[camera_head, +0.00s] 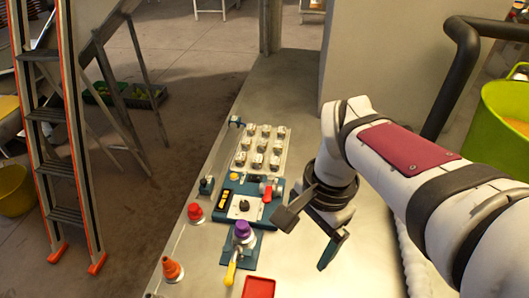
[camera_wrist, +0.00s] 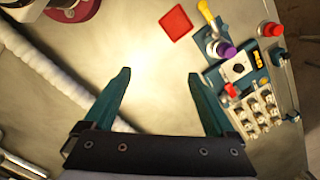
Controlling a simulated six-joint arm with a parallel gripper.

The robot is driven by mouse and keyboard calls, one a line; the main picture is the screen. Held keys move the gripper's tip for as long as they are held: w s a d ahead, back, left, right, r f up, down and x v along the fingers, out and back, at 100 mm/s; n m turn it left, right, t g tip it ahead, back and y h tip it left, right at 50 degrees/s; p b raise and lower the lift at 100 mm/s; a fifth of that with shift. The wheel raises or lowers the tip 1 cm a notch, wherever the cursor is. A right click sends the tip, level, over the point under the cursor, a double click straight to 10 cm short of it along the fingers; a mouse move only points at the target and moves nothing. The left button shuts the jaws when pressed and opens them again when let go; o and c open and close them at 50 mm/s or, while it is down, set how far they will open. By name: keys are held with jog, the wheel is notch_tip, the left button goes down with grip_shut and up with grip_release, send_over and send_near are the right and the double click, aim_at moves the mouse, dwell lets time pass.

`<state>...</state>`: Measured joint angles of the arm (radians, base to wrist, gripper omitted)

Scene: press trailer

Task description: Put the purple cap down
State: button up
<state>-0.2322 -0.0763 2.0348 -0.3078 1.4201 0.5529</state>
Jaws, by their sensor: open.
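The purple cap (camera_head: 242,228) sits on top of a small grey metal device on a teal base, with a yellow handle (camera_head: 231,270) beside it. The purple cap also shows in the wrist view (camera_wrist: 227,50), upper right. My gripper (camera_head: 306,238) is open and empty, to the right of the cap and apart from it. In the wrist view my gripper's two teal fingers (camera_wrist: 159,76) are spread over bare table, with the cap outside them to the right.
A red square tray (camera_head: 258,288) lies near the front of the metal table. Behind the cap stands a teal control box (camera_head: 243,207), then a panel of several small units (camera_head: 262,150). A red button (camera_head: 195,212) and an orange cone (camera_head: 172,269) stand left.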

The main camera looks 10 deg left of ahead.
jog(key=w+a+m, duration=0.2)
jog(key=w+a, duration=0.4)
jog(key=w, duration=0.1)
jog(key=m+h, duration=0.1)
jog(key=m, duration=0.1)
send_near(242, 223)
jog(key=f, duration=1)
jog(key=shift+s+f, duration=0.2)
jog(key=shift+f, duration=0.2)
grip_shut()
jog(key=shift+r, duration=0.15)
